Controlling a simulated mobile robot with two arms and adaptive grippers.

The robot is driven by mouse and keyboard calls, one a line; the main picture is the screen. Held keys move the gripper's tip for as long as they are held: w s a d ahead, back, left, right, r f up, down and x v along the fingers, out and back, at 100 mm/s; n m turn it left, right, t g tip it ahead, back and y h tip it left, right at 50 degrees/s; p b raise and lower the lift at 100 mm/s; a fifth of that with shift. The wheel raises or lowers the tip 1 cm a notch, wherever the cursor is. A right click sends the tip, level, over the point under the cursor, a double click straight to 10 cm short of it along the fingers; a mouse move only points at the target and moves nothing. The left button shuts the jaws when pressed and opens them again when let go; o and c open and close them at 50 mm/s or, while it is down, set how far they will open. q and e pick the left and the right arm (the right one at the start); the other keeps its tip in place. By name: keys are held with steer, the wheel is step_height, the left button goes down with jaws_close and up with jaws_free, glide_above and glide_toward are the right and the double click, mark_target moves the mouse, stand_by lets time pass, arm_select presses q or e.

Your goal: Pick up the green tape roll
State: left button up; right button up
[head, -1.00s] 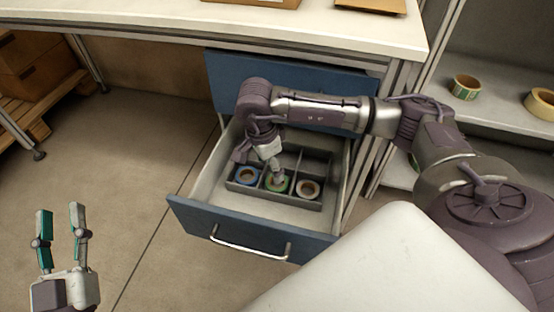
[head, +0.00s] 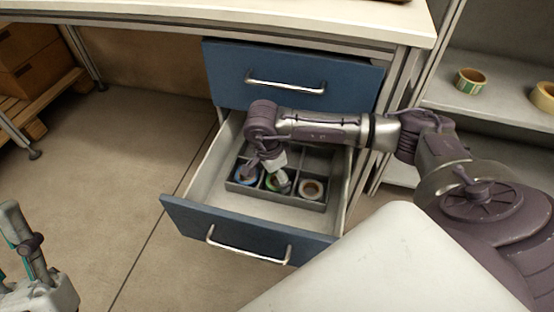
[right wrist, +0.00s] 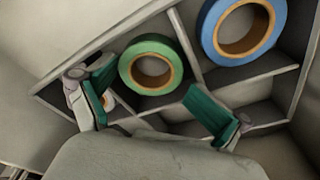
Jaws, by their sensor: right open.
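The green tape roll (right wrist: 128,72) lies in the middle compartment of a grey divided tray (right wrist: 190,40) inside the open drawer. In the right wrist view it sits just beyond my open right gripper (right wrist: 150,84), whose two green-padded fingers are spread below and to either side of it. I see no clear contact. In the head view my right gripper (head: 280,182) reaches down over the green roll (head: 270,181) and partly hides it. My left gripper (head: 10,242) is at the lower left, cut off by the picture edge, its visible fingers apart and empty.
A blue tape roll (head: 246,175) and a white-sided roll (head: 312,189) lie in neighbouring compartments. Thin tray dividers and drawer walls (head: 207,172) surround my right gripper. A shut drawer (head: 225,75) hangs above. Two rolls sit on a shelf (head: 510,110) at right.

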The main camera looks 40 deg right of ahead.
steer(key=shift+s+d+f, duration=0.15)
steer(key=shift+f, duration=0.1)
steer(key=shift+r, duration=0.1)
jaws_close()
stand_by(0.4)
